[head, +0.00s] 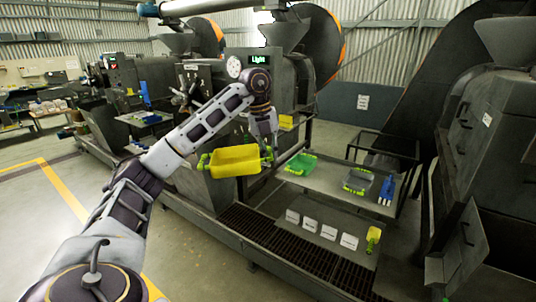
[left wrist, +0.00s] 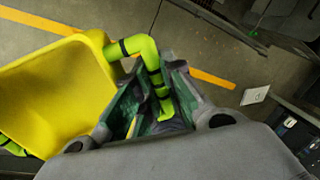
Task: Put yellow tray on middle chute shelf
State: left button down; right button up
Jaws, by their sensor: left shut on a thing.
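The yellow tray (head: 235,160) has bright green handles at its sides and hangs in the air in front of the middle machine. My left gripper (head: 266,150) is shut on its right-hand handle. In the left wrist view the yellow tray (left wrist: 60,90) fills the left side, and the green handle (left wrist: 150,65) runs between the fingers of my left gripper (left wrist: 150,100). The tray looks empty and roughly level. Which surface is the middle chute shelf I cannot tell; part of the middle machine is hidden behind my arm and the tray. My right gripper is not in view.
White label cards (head: 310,224) stand on a lower shelf. A large dark machine (head: 490,150) stands at the right.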

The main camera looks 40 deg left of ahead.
pick_arm(q)
jog(key=w+d+f+n+g+y, duration=0.1)
jog(key=w+d+f+n, duration=0.3)
jog(key=n, duration=0.8)
jog(key=w+a+f+n+g+y, duration=0.1)
jog(key=w+f+n, duration=0.1)
jog(key=f+n, duration=0.75)
jog(key=w+d+f+n+g+y, duration=0.1)
jog(key=w+d+f+n, duration=0.15)
jog(key=n, duration=1.15)
jog(key=s+d+f+m, duration=0.2)
jog(key=d+f, duration=0.1)
jog(key=f, duration=0.5)
jog(key=s+d+f+m+t, duration=0.1)
jog(key=s+d+f+m, duration=0.15)
jog(key=f, duration=0.45)
jog(key=s+d+f+m, duration=0.2)
jog(key=s+d+f, duration=0.15)
jog(key=f, duration=0.45)
jog(key=s+d+f+m, duration=0.2)
jog(key=s+d+f, duration=0.6)
jog(key=s+f, duration=0.1)
jog(key=shift+s+f+y, duration=0.2)
jog(key=shift+f+y, duration=0.05)
jog(key=shift+y, duration=0.15)
